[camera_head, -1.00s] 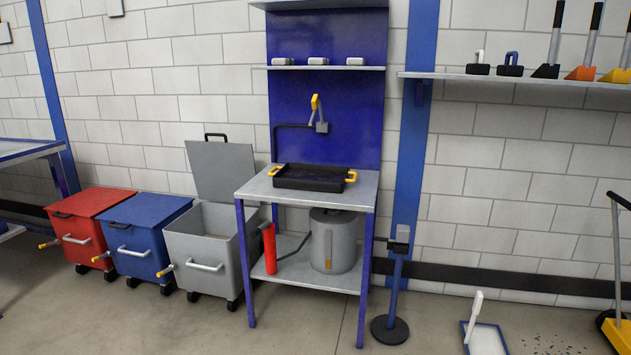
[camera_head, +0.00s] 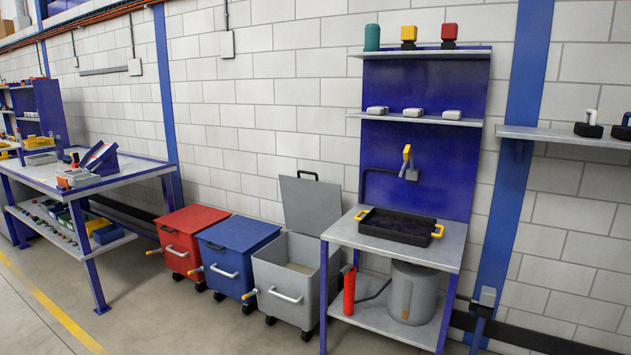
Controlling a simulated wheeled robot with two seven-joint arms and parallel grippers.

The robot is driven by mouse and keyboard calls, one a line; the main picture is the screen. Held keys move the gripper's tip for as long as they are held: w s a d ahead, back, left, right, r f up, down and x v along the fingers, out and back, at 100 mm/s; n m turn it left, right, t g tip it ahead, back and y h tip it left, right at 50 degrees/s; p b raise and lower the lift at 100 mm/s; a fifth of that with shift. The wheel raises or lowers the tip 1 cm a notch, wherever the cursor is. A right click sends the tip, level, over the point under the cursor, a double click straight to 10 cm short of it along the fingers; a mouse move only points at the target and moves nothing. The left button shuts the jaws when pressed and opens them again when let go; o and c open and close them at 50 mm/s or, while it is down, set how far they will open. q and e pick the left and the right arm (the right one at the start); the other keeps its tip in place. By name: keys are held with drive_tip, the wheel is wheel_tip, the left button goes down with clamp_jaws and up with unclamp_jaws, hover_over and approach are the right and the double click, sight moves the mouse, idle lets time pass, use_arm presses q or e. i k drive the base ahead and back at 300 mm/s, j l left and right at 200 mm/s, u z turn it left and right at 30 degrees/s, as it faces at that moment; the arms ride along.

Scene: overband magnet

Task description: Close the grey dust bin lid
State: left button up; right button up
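The grey dust bin (camera_head: 289,285) stands on wheels on the floor against the wall, with a pale handle on its front. Its grey lid (camera_head: 311,205) is open, tilted up behind the bin near the wall, with a black handle at its top edge. The inside of the bin shows from above. Part of the bin's right side is behind the workstation's leg. Neither of my grippers shows in the head view.
A blue bin (camera_head: 237,257) and a red bin (camera_head: 186,238), both closed, stand left of the grey one. A steel workstation with a black tray (camera_head: 398,226) stands close on its right. A long workbench (camera_head: 95,187) is at left. Floor in front of the bins is clear.

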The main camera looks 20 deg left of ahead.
sight(310, 206)
drive_tip(key=i+j+u, duration=0.6)
drive_tip(key=i, duration=0.15)
drive_tip(key=i+j+u, duration=0.15)
drive_tip(key=i+u, duration=0.45)
drive_tip(key=i, duration=0.2)
drive_tip(key=i+j+z, duration=0.15)
drive_tip(key=i, duration=0.4)
drive_tip(key=i+j+z, duration=0.1)
drive_tip(key=i, duration=0.5)
drive_tip(key=i+j+z, duration=0.1)
drive_tip(key=i+z, duration=0.15)
drive_tip(key=z, duration=0.2)
drive_tip(key=i+j+z, duration=0.2)
drive_tip(key=z, duration=0.25)
drive_tip(key=i+j+z, duration=0.2)
drive_tip(key=z, duration=0.2)
drive_tip(key=i+j+z, duration=0.15)
drive_tip(key=j+z, duration=0.3)
